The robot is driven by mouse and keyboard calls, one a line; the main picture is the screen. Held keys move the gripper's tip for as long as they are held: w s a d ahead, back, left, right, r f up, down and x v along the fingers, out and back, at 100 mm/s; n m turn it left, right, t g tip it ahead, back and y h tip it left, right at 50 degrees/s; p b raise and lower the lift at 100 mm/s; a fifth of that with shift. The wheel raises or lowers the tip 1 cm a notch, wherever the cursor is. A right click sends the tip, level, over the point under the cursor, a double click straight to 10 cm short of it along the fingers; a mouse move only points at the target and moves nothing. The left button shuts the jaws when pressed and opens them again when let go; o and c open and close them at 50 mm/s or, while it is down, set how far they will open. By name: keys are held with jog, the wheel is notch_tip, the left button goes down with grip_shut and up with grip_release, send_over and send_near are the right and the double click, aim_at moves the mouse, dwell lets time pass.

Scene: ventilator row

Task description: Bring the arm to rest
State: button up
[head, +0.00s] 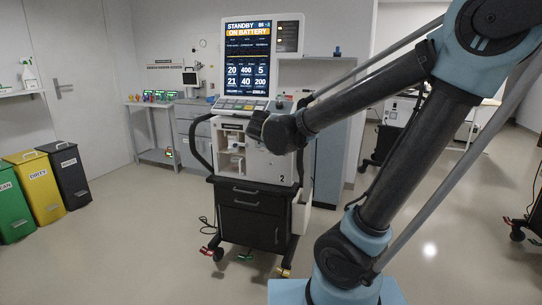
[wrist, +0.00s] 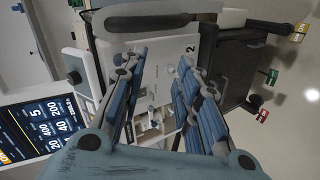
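My arm (head: 390,170) reaches from the lower right of the head view up to a bend at the top right, then forward to the front of a ventilator (head: 285,165). In the wrist view my gripper (wrist: 160,72) is open, with its two blue-padded fingers apart and nothing between them. The ventilator's white front, marked 2, shows behind and between the fingers. The gripper's fingers cannot be made out in the head view. The ventilator's screen (head: 247,58) reads STANDBY ON BATTERY; it also shows in the wrist view (wrist: 42,128).
The ventilator stands on a dark drawer trolley (head: 250,222) with coloured caster tags. Green (head: 12,210), yellow (head: 38,190) and dark (head: 70,175) bins stand at the left. A side table (head: 150,110) holds small coloured items. Floor (head: 135,240) at the front left is clear.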

jog(key=s+d+f+m+g, duration=0.5)
jog(key=s+d+f, duration=0.4)
jog(key=d, duration=0.4)
jog(key=s+f+m+g+y, duration=0.2)
jog(key=s+f+m, duration=0.1)
jog(key=s, duration=0.5)
jog(key=s+d+f+m+g+y, duration=0.1)
jog(key=s+f+m+g+y, duration=0.1)
jog(key=s, duration=0.6)
notch_tip(320, 180, down, 3)
jog(key=shift+d+r+m, duration=0.1)
jog(key=shift+d+m, duration=0.15)
jog(key=shift+m, duration=0.35)
jog(key=shift+w, duration=0.1)
jog(key=shift+w+f, duration=0.2)
jog(key=shift+w, duration=0.25)
